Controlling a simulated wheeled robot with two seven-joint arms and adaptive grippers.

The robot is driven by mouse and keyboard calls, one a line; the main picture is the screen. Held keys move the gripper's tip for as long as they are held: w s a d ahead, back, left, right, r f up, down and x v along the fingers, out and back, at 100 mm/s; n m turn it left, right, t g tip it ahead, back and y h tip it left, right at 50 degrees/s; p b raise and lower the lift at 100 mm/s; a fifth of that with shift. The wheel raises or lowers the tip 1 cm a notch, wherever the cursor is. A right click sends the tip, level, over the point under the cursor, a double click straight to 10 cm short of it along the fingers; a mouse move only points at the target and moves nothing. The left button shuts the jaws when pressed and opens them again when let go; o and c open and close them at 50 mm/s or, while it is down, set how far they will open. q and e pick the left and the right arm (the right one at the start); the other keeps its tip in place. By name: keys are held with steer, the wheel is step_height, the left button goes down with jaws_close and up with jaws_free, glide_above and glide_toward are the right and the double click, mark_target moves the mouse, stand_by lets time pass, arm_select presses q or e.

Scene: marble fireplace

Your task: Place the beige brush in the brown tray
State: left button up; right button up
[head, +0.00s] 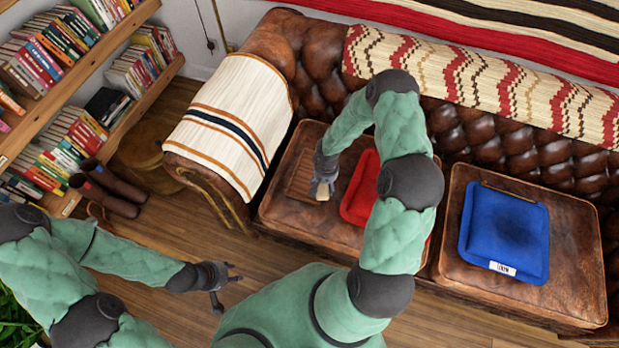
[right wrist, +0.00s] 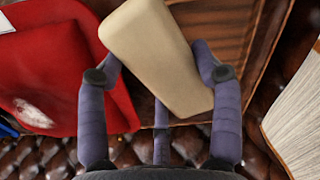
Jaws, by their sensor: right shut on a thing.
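The beige brush (head: 322,191) is a pale block in my right gripper (head: 324,180). In the right wrist view the brush (right wrist: 158,55) sits tilted between the fingers, which are shut on it. The brown tray (head: 300,174) lies on the left sofa seat, partly hidden by my right gripper. The right wrist view shows part of the brown tray (right wrist: 225,22) behind the brush. The brush overlaps the tray's right side in the head view; I cannot tell its height above it. My left gripper (head: 228,287) is open and empty over the wooden floor.
A red tray (head: 361,188) lies just right of the brown tray, partly behind my right arm. A blue tray (head: 506,232) with a white label is on the right seat. A striped blanket (head: 232,118) covers the left armrest. Bookshelves (head: 85,85) stand at the left.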

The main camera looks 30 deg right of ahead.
steer(key=w, duration=0.1)
steer(key=w+f, duration=0.2)
steer(key=w, duration=0.1)
steer(key=w+f+b, duration=0.1)
steer(key=w+f, duration=0.1)
steer(key=w+f+b, duration=0.1)
steer(key=w+f, duration=0.2)
steer(key=shift+w+f+b, duration=0.2)
steer(key=shift+f+b, duration=0.15)
steer(key=shift+w+f+b, duration=0.1)
steer(key=shift+f+b, duration=0.65)
steer(key=shift+f, duration=0.9)
steer(key=shift+f, duration=0.15)
steer(key=o, duration=1.2)
